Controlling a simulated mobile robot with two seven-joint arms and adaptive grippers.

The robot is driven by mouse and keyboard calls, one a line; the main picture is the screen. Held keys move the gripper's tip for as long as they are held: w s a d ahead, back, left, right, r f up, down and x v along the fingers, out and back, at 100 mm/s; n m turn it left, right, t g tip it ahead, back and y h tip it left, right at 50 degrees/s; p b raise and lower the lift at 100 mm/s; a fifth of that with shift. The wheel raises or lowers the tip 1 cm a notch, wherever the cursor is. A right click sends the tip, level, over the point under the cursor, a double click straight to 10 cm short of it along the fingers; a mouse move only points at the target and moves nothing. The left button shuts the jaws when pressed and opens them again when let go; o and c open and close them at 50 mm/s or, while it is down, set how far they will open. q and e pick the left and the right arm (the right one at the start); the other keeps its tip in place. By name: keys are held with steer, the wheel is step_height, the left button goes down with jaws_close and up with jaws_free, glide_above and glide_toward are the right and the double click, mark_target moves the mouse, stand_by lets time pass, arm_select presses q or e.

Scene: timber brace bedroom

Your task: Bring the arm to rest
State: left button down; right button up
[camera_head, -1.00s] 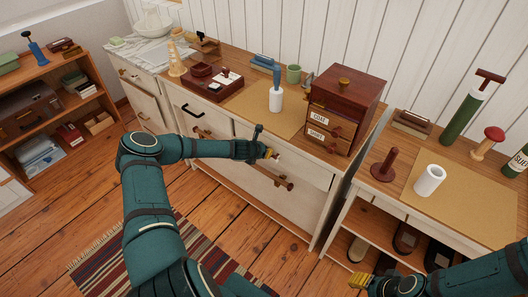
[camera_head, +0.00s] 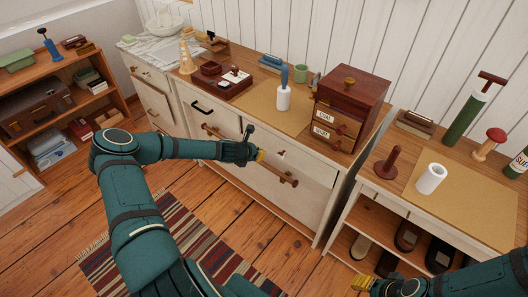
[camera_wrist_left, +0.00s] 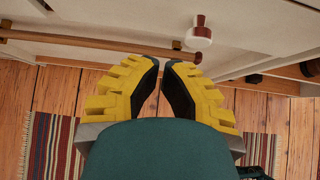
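My left gripper (camera_head: 260,156) is in front of the white dresser (camera_head: 312,205), near its drawer fronts. In the left wrist view the yellow-tipped fingers of this gripper (camera_wrist_left: 162,64) almost meet, with only a thin gap and nothing between them. A small white and dark red knob (camera_wrist_left: 198,35) is beyond the fingertips, apart from them. My right gripper (camera_head: 362,283) is at the bottom edge in the head view; its yellow tip shows, but its opening is unclear.
A wooden bar handle (camera_head: 270,170) sticks out from the dresser front. A side table (camera_head: 455,200) is at right. A striped rug (camera_head: 190,235) lies on the open floor.

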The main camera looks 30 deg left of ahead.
arm_select(q)
steer(key=shift+v, duration=1.6)
steer(key=shift+d+r, duration=0.1)
steer(key=shift+d, duration=0.05)
steer(key=s+d+f+m+g+h, duration=0.1)
steer(key=s+d+m+g+h, duration=0.15)
steer(key=d+m, duration=0.7)
steer(key=s+d+f+m+g+h, duration=0.1)
steer(key=s+d+m, duration=0.3)
steer(key=d, duration=1)
steer(key=s+d+m+g, duration=0.2)
steer(key=s+d+m, duration=0.2)
steer(key=s+m, duration=0.4)
steer(key=s+d+r+m+g, duration=0.1)
steer(key=s+d+m+g, duration=0.1)
steer(key=s+d+m, duration=0.3)
steer(key=s+m, duration=0.3)
steer(key=m, duration=0.4)
steer(key=shift+s+r, duration=0.15)
steer(key=shift+r, duration=0.05)
